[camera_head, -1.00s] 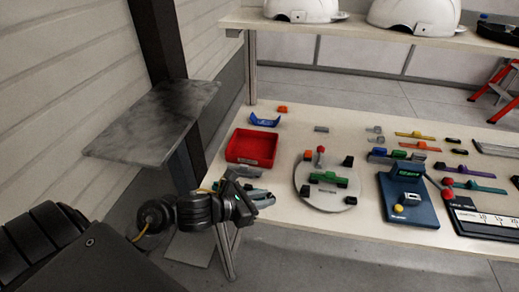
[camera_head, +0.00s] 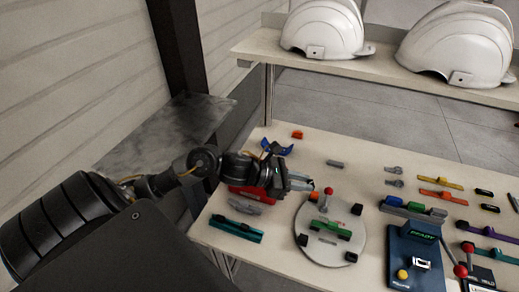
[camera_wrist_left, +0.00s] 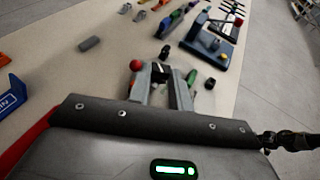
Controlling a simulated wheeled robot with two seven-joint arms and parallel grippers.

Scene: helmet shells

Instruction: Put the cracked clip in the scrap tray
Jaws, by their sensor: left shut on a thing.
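My left gripper (camera_head: 303,184) is over the right side of the red tray (camera_head: 246,194), between it and the round plate. The tray is mostly hidden behind the gripper; a red edge shows at the lower left in the left wrist view (camera_wrist_left: 28,142). In the left wrist view the two grey fingers (camera_wrist_left: 161,88) point away, shut on a small dark piece (camera_wrist_left: 160,70) at their tips. I take it for the cracked clip; its crack cannot be made out. My right gripper is out of view.
The round plate (camera_head: 322,257) carries a green part and a red-knobbed lever near my fingertips. A grey part (camera_head: 241,204) and a teal holder (camera_head: 236,231) lie in front of the tray. A blue bracket (camera_head: 277,148) stands behind. A blue fixture (camera_head: 414,262) is at right.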

